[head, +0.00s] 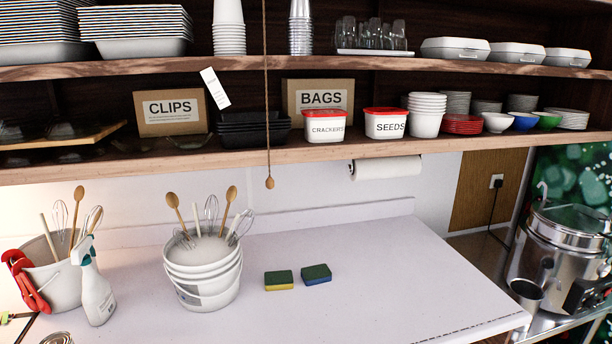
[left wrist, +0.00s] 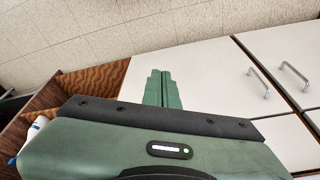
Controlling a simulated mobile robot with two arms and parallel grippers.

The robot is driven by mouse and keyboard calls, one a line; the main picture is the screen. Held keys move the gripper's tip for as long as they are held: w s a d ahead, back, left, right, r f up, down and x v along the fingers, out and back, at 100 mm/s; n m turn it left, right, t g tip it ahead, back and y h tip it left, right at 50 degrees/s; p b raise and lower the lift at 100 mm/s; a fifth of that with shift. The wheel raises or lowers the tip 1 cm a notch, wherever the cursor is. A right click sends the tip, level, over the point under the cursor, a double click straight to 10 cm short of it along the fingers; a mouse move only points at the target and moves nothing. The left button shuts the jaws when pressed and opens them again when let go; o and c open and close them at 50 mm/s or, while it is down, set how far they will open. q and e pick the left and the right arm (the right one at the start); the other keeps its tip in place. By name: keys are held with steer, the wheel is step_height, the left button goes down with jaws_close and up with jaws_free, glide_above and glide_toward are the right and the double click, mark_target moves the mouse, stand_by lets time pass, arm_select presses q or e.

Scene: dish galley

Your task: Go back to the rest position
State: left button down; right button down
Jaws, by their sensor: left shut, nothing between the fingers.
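My left gripper (left wrist: 162,88) shows in the left wrist view. Its two green fingers are together with nothing between them. It is in front of white cabinet doors (left wrist: 205,75) with metal handles. Neither of my grippers is in the head view, and my right gripper shows in no view.
A white counter (head: 370,260) holds a bucket of utensils (head: 203,278), a spray bottle (head: 95,290) and two sponges (head: 279,280). Shelves above carry boxes, tubs and bowls. A steel pot (head: 560,250) stands at right. The counter's right half is clear.

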arm_select(q)
step_height(320, 180, down, 14)
steer(key=s+b, duration=0.2)
steer(key=s+a+f+g+b, duration=0.1)
steer(key=s+f, duration=0.8)
steer(key=f, duration=0.2)
steer(key=s+a+f+g+b, duration=0.1)
steer(key=s+a+f, duration=0.1)
steer(key=s+f, duration=0.7)
step_height(320, 180, down, 3)
steer(key=shift+a+b, duration=0.15)
steer(key=shift+b, duration=0.15)
